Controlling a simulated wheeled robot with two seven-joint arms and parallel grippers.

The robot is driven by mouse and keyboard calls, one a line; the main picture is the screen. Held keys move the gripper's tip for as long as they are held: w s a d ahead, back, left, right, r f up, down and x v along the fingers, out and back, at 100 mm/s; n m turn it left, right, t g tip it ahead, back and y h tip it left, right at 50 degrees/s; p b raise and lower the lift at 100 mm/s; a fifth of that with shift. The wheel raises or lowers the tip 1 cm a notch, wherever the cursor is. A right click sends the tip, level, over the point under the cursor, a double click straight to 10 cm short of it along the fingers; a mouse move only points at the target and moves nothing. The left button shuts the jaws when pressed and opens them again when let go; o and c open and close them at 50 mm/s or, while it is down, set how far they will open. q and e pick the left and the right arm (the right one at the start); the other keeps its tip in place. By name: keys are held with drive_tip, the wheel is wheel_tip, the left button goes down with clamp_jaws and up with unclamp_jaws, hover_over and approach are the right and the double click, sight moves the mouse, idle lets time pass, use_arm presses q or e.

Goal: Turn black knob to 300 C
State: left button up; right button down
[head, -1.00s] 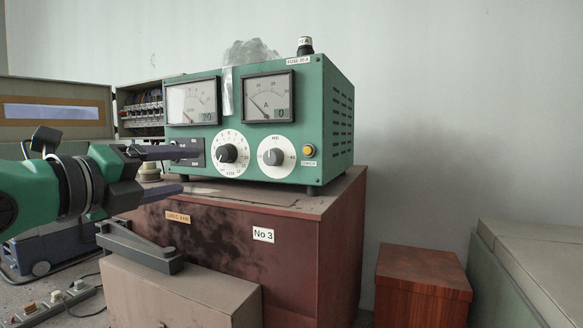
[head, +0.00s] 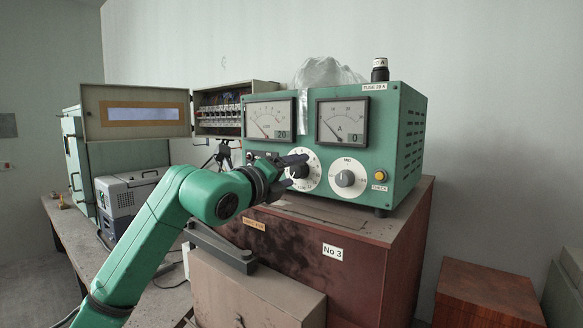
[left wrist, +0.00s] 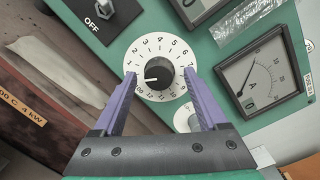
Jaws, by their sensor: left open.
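The black knob (left wrist: 160,72) sits in a white numbered dial (left wrist: 160,48) on the front of the green power unit (head: 345,212). In the left wrist view its white mark points left. In the head view the knob (head: 300,170) is partly hidden by my gripper. My left gripper (left wrist: 160,76) is open, its purple fingers on either side of the knob; I cannot tell whether they touch it. It also shows in the head view (head: 293,171). The left meter (head: 270,118) reads about 20 on its small display; the right ammeter (head: 342,120) reads 0. My right gripper is not in view.
A grey knob (head: 345,178) on a white dial is close at the right, with a yellow button (head: 380,175) beyond. An OFF switch (left wrist: 104,10) is on the other side. The unit stands on a brown cabinet (head: 400,245). An open fuse box (head: 220,112) is behind.

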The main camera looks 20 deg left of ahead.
use_arm(q)
drive_tip(key=shift+w+f, duration=0.1)
drive_tip(key=shift+c, duration=0.7)
clamp_jaws()
drive_tip(key=shift+m, duration=0.3)
drive_tip(key=m+b, duration=0.2)
drive_tip(key=shift+f+m, duration=0.15)
drive_tip(key=shift+m, duration=0.15)
drive_tip(key=m+b, duration=0.1)
drive_tip(key=m, duration=0.2)
drive_tip(key=shift+m+h+b, duration=0.3)
drive_tip(key=m, duration=0.3)
drive_tip(key=shift+m+t+b, duration=0.3)
drive_tip(key=shift+m+b, duration=0.05)
drive_tip(key=shift+m, duration=0.05)
drive_tip(key=shift+w+m+h, duration=0.1)
drive_tip(key=shift+m+h, duration=0.2)
drive_tip(key=shift+m, duration=2.1)
